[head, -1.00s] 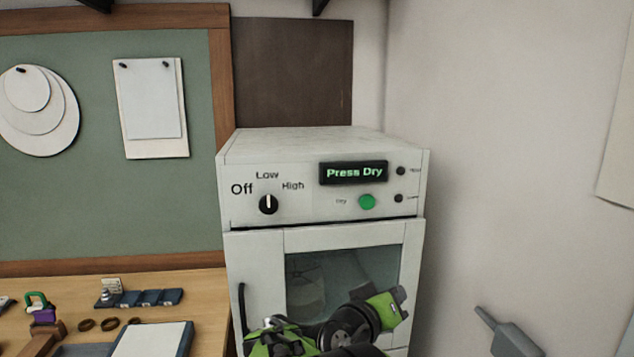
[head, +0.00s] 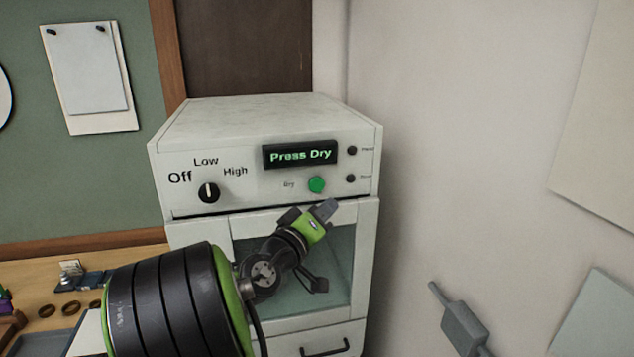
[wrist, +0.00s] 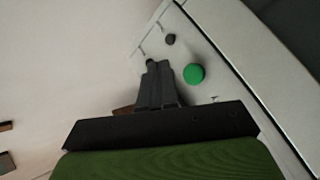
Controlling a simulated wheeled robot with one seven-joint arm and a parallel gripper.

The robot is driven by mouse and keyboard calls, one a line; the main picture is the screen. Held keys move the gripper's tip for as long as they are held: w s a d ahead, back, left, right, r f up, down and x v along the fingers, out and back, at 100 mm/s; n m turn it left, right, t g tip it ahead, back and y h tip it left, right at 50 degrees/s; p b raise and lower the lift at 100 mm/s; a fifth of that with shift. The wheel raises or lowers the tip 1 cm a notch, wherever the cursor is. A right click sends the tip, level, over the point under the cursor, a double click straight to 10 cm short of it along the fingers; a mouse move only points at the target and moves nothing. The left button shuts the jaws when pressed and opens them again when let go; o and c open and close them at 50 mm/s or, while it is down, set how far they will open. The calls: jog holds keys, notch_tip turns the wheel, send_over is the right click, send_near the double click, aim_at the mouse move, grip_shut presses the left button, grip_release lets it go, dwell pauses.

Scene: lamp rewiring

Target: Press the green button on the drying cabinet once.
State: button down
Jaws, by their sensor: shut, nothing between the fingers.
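The drying cabinet (head: 262,120) is white and stands against the wall. Its green button (head: 317,184) is on the front panel, right of the word "Dry" and under a display reading "Press Dry". The button also shows in the wrist view (wrist: 194,74), just right of my fingertips. My gripper (head: 328,208) is shut and empty, a little below the button in the head view. In the wrist view my gripper (wrist: 156,66) points toward the panel beside the button. I cannot tell how far the fingertips are from the panel; they do not cover the button.
A black knob (head: 208,192) with Off, Low and High marks sits at the panel's left, its white line near upright. Two small dark indicators (head: 351,150) are at the right. The glass door (head: 335,270) is closed. A workbench (head: 30,272) is at left.

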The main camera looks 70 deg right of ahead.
aim_at(316, 192)
jog(key=shift+w+d+p, duration=0.25)
jog(key=shift+w+d, duration=0.25)
jog(key=shift+d, duration=0.35)
jog(key=shift+w+d+p, duration=0.3)
jog(key=shift+w+d, duration=0.2)
jog(key=shift+d, duration=0.3)
jog(key=shift+w+d+p, duration=0.25)
jog(key=shift+w+d, duration=0.25)
jog(key=shift+d, duration=0.35)
jog(key=shift+w+d, duration=0.2)
jog(key=shift+d, duration=0.15)
jog(key=shift+w+d+r, duration=0.1)
jog(key=shift+w+d, duration=0.15)
jog(key=shift+d, duration=0.15)
dwell(0.6)
jog(key=shift+a, duration=0.1)
jog(key=shift+s+a+b, duration=0.5)
jog(key=shift+a+b, duration=0.05)
jog(key=shift+a, duration=0.15)
jog(key=shift+s+a+b, duration=0.35)
jog(key=shift+s+a, duration=0.05)
jog(key=shift+a, duration=0.3)
jog(key=shift+s+a+b, duration=0.4)
jog(key=shift+s+a, duration=0.05)
jog(key=shift+a, duration=0.3)
jog(key=shift+s+a+b, duration=0.35)
jog(key=shift+s+a, duration=0.05)
jog(key=shift+a, duration=0.3)
